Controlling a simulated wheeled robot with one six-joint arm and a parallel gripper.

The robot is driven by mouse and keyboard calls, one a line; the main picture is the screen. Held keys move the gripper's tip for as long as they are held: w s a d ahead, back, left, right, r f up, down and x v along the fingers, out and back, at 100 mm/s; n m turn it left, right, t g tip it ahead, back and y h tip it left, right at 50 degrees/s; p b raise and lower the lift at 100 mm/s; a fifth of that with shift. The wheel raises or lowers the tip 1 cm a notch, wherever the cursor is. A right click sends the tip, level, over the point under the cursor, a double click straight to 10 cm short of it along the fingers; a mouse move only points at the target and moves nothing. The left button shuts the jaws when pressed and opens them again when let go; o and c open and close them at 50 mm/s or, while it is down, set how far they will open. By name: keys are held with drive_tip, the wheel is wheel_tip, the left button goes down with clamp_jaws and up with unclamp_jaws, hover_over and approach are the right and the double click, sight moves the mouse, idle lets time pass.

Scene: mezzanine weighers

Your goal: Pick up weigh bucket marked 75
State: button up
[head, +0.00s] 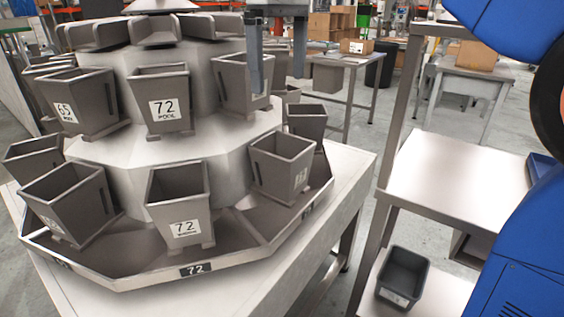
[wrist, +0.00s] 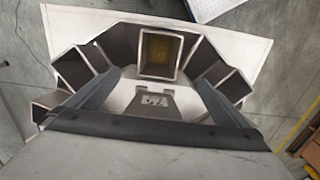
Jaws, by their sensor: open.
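I cannot read the mark 75 on any bucket. Grey weigh buckets ring the stepped weigher in the head view. One upper bucket (head: 235,85) is partly hidden behind my gripper (head: 278,78), and its label does not show. A lower right bucket (head: 283,165) has a label too small to read. My gripper is open and points down, with nothing held between its fingers. In the wrist view, a bucket (wrist: 160,52) with a yellowish inside lies beyond the gap of my gripper (wrist: 158,80). A plate (wrist: 153,99) with blurred digits shows between the fingers.
An upper bucket (head: 165,99) and a lower bucket (head: 178,205) are both marked 72. A grey tray ring (head: 125,280) surrounds the weigher's base. At right stands a steel shelf unit (head: 455,178), its upper shelf mostly bare. A dark bin (head: 403,275) sits on its lower shelf.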

approach(282, 144)
drive_tip(key=s+f, duration=0.2)
drive_tip(key=s, duration=0.4)
drive_tip(key=shift+w+a+f, duration=0.1)
drive_tip(key=shift+w+f, duration=0.05)
drive_tip(key=shift+f, duration=1.2)
drive_tip(key=shift+w+f, duration=0.1)
drive_tip(key=shift+f, duration=1.2)
drive_tip(key=c, duration=1.9)
